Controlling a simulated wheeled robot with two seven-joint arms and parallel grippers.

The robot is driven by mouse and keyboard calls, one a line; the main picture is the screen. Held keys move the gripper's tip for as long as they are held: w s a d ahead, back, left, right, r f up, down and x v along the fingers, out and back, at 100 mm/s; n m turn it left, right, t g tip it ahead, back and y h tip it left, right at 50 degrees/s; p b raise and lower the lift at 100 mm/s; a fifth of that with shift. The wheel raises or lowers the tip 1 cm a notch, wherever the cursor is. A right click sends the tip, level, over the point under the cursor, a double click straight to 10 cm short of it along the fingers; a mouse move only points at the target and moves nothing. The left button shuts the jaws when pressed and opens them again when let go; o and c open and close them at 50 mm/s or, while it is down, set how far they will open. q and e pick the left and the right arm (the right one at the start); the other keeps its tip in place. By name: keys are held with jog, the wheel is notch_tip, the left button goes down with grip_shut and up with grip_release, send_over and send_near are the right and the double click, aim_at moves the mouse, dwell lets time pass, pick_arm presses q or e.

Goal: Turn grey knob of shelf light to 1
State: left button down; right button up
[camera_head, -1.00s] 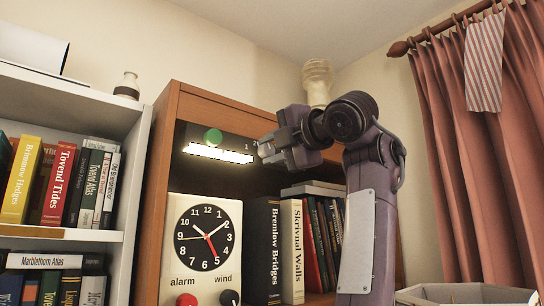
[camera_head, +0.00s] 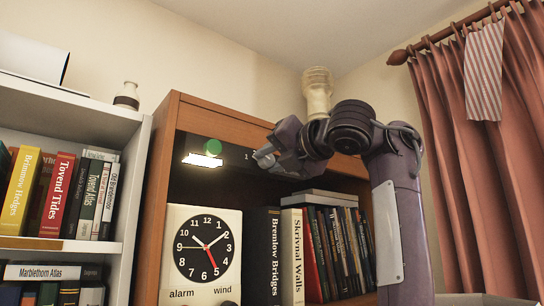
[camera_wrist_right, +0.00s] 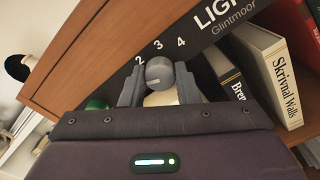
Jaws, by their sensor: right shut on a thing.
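The shelf light is a dark panel (camera_wrist_right: 222,33) under the top of the brown bookcase, with a lit white strip (camera_head: 202,160) and a green knob (camera_head: 212,147). The grey knob (camera_wrist_right: 159,72) shows in the right wrist view, below the printed 2, 3 and 4. A printed 1 (camera_head: 246,156) shows in the head view. My right gripper (camera_head: 264,160) is at the panel, its two fingers (camera_wrist_right: 160,88) shut on the grey knob from both sides. A short light mark on the knob face points toward the lower left. My left gripper is not in view.
A cream clock (camera_head: 204,249) and a row of books (camera_head: 263,256) stand on the bookcase shelf below the light. A white bookcase (camera_head: 73,119) is at the left. A red curtain (camera_head: 480,170) hangs at the right.

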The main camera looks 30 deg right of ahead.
jog(key=shift+w+f, duration=0.1)
jog(key=shift+f, duration=0.1)
dwell(0.3)
jog(key=o, duration=1)
jog(key=shift+c, duration=0.2)
jog(key=shift+r, duration=0.1)
jog(key=s+b, duration=0.6)
jog(key=s, duration=0.2)
jog(key=shift+d, duration=0.3)
jog(key=shift+w, duration=0.1)
